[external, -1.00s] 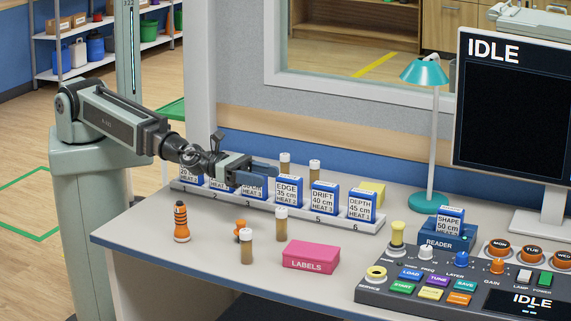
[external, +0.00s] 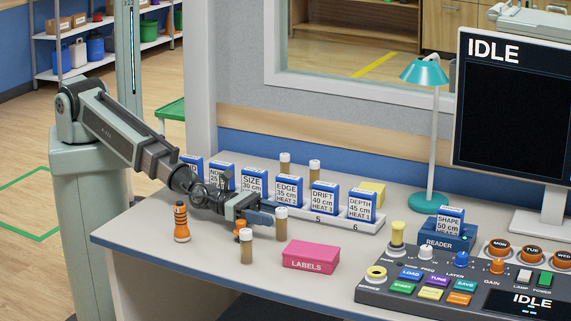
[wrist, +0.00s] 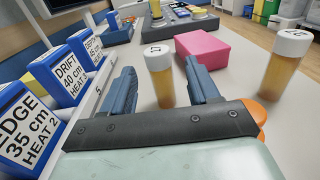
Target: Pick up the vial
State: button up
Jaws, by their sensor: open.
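Several amber vials with white caps stand upright on the desk. One vial (external: 281,225) stands just ahead of my gripper (external: 265,208). In the wrist view this vial (wrist: 160,82) shows between the two fingers of my open gripper (wrist: 160,72), near their tips, with a gap on each side. A second vial (external: 246,248) stands nearer the front edge; in the wrist view it is outside the right finger (wrist: 287,72). Two more vials, one here (external: 285,164) and one here (external: 314,170), stand behind the card rack.
The rack of blue-and-white cards (external: 366,222) runs along my gripper's left in the wrist view. A pink labels box (external: 311,256) lies beyond the vial. An orange object (external: 240,228) is partly hidden under my gripper. An orange-and-black bottle-like object (external: 181,222) stands left.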

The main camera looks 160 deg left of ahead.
aim_at(281, 225)
jog(key=shift+x, duration=2.65)
jog(key=c, duration=1)
